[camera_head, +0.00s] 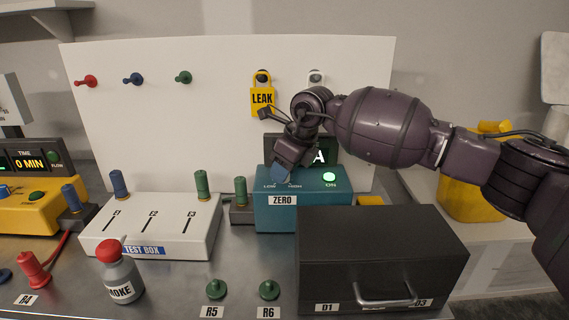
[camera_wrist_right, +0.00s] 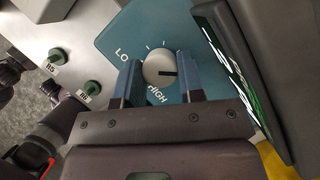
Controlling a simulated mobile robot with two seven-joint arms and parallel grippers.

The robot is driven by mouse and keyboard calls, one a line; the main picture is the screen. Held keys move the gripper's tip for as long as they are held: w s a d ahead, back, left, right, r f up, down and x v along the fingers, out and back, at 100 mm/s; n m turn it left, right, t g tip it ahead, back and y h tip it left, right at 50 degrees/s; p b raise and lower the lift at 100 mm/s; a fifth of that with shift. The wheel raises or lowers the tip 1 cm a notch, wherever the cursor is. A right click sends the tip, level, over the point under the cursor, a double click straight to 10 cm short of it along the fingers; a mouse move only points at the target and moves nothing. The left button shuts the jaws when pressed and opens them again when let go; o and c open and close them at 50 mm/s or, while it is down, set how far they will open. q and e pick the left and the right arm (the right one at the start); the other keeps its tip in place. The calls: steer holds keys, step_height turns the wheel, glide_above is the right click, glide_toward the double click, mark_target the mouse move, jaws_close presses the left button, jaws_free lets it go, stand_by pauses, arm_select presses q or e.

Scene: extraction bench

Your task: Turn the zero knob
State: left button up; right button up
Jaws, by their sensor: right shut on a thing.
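The zero knob (camera_wrist_right: 158,68) is a round pale knob with a dark pointer line, on the top of a teal box (camera_wrist_right: 120,32) marked LO and HIGH. In the wrist view it sits between the two fingers of my right gripper (camera_wrist_right: 159,75), which is shut on it. The pointer line points to the right in that view, near the HIGH side. In the head view the teal box (camera_head: 310,215) carries a ZERO label and a lit green ON light. My right gripper (camera_head: 281,177) comes down on its top left and hides the knob there. My left gripper does not show.
A black drawer box (camera_head: 385,240) stands in front of the teal box. A white test box (camera_head: 140,215) is to the left. A display marked A (camera_head: 345,178) stands behind. Green pegs R5 (camera_head: 216,289) and R6 (camera_head: 269,290) are at the front edge.

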steer(key=shift+s+r+m+p, duration=0.1)
steer(key=shift+r+m+p, duration=0.3)
steer(key=shift+r, duration=0.15)
steer(key=shift+f+m+t+p, duration=0.2)
steer(key=shift+m+t+p, duration=0.1)
steer(key=shift+m+p, duration=0.15)
steer(key=shift+f, duration=0.25)
steer(key=o, duration=0.9)
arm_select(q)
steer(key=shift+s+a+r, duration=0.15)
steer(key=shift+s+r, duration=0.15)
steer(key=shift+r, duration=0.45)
